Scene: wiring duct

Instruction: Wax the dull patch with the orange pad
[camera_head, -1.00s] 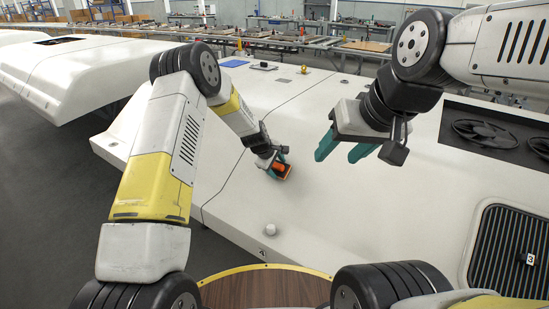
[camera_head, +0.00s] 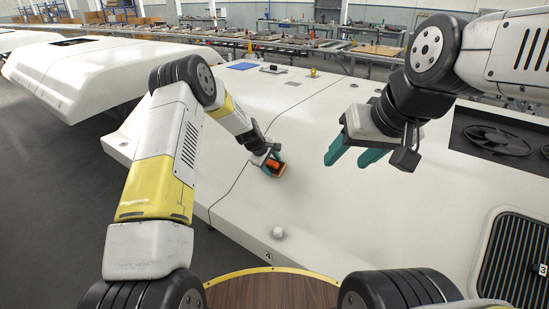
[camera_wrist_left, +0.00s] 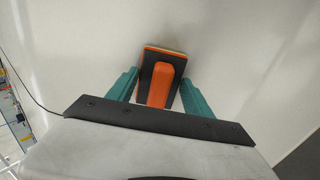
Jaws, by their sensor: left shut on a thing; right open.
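The orange pad (camera_head: 277,168) has an orange grip on a dark backing and sits at or just above the white panel surface (camera_head: 310,215); I cannot tell whether it touches. My left gripper (camera_head: 270,163) is shut on it. In the left wrist view the pad (camera_wrist_left: 162,80) lies between the teal fingers (camera_wrist_left: 158,95), its orange handle pointing down the picture. My right gripper (camera_head: 358,153) is open and empty, held above the panel right of the pad. A faintly greyer area (camera_head: 300,190) shows near the pad, but I cannot make out a clear edge of a dull patch.
A white knob (camera_head: 278,233) stands near the panel's front edge. A dark seam crosses the panel left of the pad. Fans (camera_head: 498,140) and a ribbed vent (camera_head: 515,258) are at the right. A blue sheet (camera_head: 242,66) and small items lie at the back.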

